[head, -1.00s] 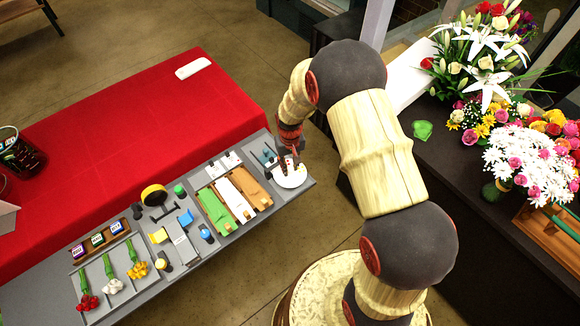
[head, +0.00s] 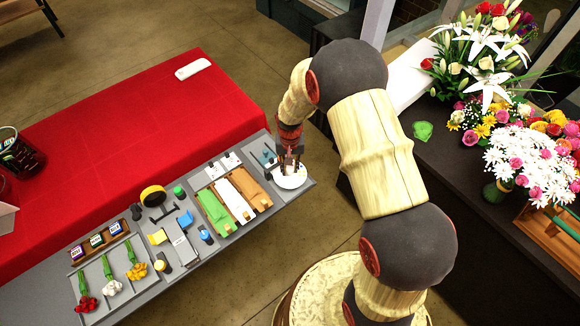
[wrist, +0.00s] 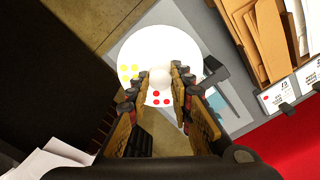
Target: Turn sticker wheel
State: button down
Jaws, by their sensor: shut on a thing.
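The sticker wheel (head: 290,181) is a white disc at the right end of the grey station top. It also shows in the wrist view (wrist: 185,43), with yellow dots at its left and red dots near my fingertips. A pale round knob (wrist: 160,77) stands on it. My gripper (head: 289,164) is over the wheel, pointing down. In the wrist view its two fingers (wrist: 160,88) are on either side of the knob, shut on it. The fingers hide part of the disc.
Green, white and brown paper rolls (head: 233,203) lie left of the wheel. Small tools and flower bunches (head: 112,287) lie further left on the grey top. A red-covered table (head: 130,130) is behind. A dark counter with bouquets (head: 520,165) is at the right.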

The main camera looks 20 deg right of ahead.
aim_at(290, 169)
jog(key=c, duration=1.6)
grip_release()
notch_tip(290, 169, up, 12)
